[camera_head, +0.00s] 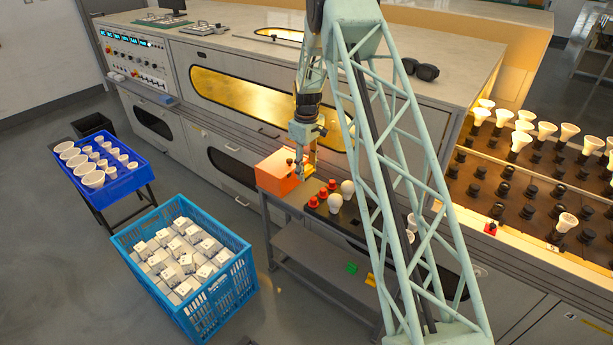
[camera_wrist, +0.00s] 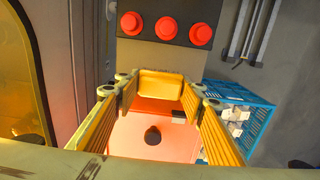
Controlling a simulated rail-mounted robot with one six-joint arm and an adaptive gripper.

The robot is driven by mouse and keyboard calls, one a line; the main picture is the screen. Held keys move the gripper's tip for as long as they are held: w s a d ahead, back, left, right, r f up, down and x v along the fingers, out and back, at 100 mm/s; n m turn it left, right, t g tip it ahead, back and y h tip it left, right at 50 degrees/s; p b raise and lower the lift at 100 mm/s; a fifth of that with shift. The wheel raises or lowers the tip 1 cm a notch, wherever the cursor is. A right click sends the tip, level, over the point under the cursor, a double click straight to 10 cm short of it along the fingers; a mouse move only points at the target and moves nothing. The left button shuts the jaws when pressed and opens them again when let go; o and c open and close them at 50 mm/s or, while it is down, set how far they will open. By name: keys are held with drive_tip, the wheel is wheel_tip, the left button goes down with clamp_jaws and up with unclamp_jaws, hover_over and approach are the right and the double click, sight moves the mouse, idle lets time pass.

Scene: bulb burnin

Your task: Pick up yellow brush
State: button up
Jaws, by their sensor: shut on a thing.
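My gripper (camera_head: 303,168) is over the small grey cart beside the oven bench, at the orange-red box. In the wrist view its two ribbed, yellow-lit fingers (camera_wrist: 160,100) reach forward on both sides of a yellow block-like piece (camera_wrist: 160,85), which I take for the yellow brush. The fingers are shut on it. Its bristles cannot be made out. In the head view the brush is too small and too covered by the gripper to tell clearly. The orange-red box (camera_head: 277,174) lies below the fingers, with a dark round knob (camera_wrist: 153,135) on its top.
Red buttons (camera_head: 323,194) and white bulbs (camera_head: 347,187) stand close by on the cart top. A lit bulb rack (camera_head: 530,180) is right. Floor between is clear.

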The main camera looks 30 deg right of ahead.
drive_tip(key=shift+r, duration=0.4)
drive_tip(key=shift+o, duration=1)
drive_tip(key=shift+c, duration=0.7)
drive_tip(key=shift+a, duration=0.1)
drive_tip(key=shift+s+a+f, duration=0.15)
drive_tip(key=shift+a+f, duration=0.05)
drive_tip(key=s+a+f+m, duration=0.2)
drive_tip(key=s+a+f, duration=0.4)
drive_tip(key=s+a, duration=0.5)
drive_tip(key=s+a+f+m, duration=0.3)
drive_tip(key=s+a+f, duration=0.4)
drive_tip(key=s+a, duration=0.5)
drive_tip(key=shift+s+a, duration=0.15)
drive_tip(key=shift+a, duration=0.9)
